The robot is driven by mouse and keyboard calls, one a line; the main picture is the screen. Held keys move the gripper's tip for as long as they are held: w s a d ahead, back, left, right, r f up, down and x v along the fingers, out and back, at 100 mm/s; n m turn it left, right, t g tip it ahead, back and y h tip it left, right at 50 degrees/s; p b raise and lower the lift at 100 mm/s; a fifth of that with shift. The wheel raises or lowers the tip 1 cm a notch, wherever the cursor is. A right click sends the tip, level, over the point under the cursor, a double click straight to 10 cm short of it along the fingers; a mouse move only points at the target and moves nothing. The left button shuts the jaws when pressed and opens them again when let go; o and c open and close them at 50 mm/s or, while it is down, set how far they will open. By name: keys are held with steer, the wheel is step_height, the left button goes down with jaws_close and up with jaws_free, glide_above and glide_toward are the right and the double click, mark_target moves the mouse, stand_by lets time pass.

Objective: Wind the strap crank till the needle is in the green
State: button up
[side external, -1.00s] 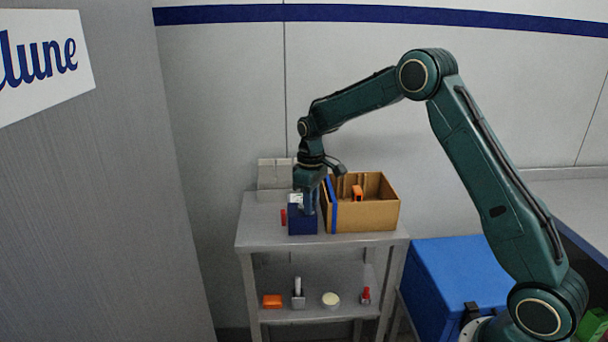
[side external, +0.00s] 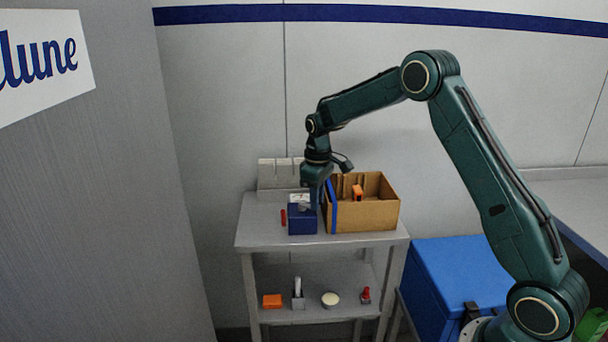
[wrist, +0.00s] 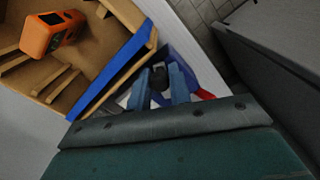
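The blue strap-crank box (side external: 302,222) stands on the top shelf of the grey trolley, left of the cardboard box. A pale gauge face (side external: 299,198) shows at its top, partly behind my gripper; the needle is too small to read. My gripper (side external: 313,204) points down over the right part of the blue box. The rest of the crank is hidden. A red part (side external: 283,217) shows at the box's left side.
A cardboard box (side external: 368,217) with a blue edge and an orange device (side external: 357,192) inside stands close on the right of my gripper. A grey slotted panel (side external: 280,176) stands behind. The shelf's left front is clear. Several small items lie on the lower shelf.

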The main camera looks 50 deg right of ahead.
steer(key=shift+w+d, duration=0.1)
steer(key=shift+d, duration=0.1)
steer(key=shift+w+d, duration=0.3)
steer(key=shift+d, duration=0.25)
steer(key=o, duration=0.8)
steer(key=shift+o, duration=0.4)
steer(key=shift+d, duration=0.1)
steer(key=shift+r, duration=0.15)
